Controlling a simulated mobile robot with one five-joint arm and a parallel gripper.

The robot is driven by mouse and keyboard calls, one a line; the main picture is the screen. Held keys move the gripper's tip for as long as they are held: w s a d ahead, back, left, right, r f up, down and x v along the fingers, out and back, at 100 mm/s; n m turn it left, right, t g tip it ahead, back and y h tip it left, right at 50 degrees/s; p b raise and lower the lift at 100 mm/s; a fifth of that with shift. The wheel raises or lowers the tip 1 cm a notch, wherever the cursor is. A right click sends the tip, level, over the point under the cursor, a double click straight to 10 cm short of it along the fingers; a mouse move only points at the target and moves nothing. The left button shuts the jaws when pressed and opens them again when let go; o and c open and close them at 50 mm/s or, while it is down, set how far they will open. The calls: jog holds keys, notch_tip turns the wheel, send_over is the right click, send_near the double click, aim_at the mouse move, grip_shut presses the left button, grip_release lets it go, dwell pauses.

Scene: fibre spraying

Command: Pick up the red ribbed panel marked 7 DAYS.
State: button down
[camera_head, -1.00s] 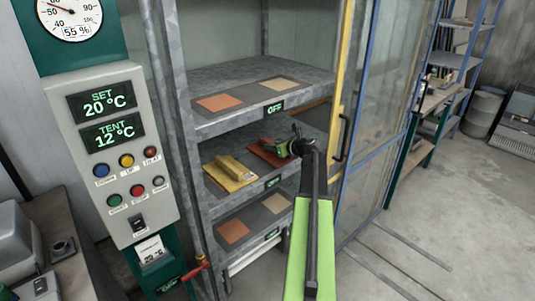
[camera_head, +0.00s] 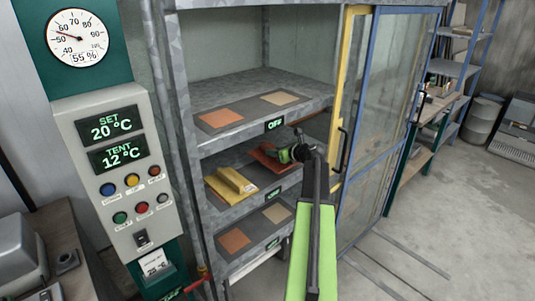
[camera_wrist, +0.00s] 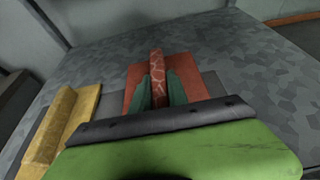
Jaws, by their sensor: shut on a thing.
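The red panel (camera_head: 268,158) lies on the middle shelf of the cabinet, at the right of the yellow panel. In the wrist view the red panel (camera_wrist: 134,80) is a flat plate with a raised, pale-veined red rib (camera_wrist: 157,70) along its middle. My gripper (camera_head: 286,153) reaches in from the front right. In the wrist view my gripper's green fingers (camera_wrist: 158,88) stand on both sides of the rib, shut on it. The panel looks flat, at or near shelf level; I cannot tell whether it touches. No 7 DAYS marking is readable.
A yellow ribbed panel (camera_head: 230,182) lies left of the red one, close by. The upper shelf (camera_head: 240,92) is above my gripper, and the lower shelf (camera_head: 250,240) has orange and tan patches. A yellow-framed glass door (camera_head: 348,80) stands at the right. A control box (camera_head: 125,165) is at left.

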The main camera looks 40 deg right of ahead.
jog(key=s+a, duration=0.1)
jog(key=s, duration=1.6)
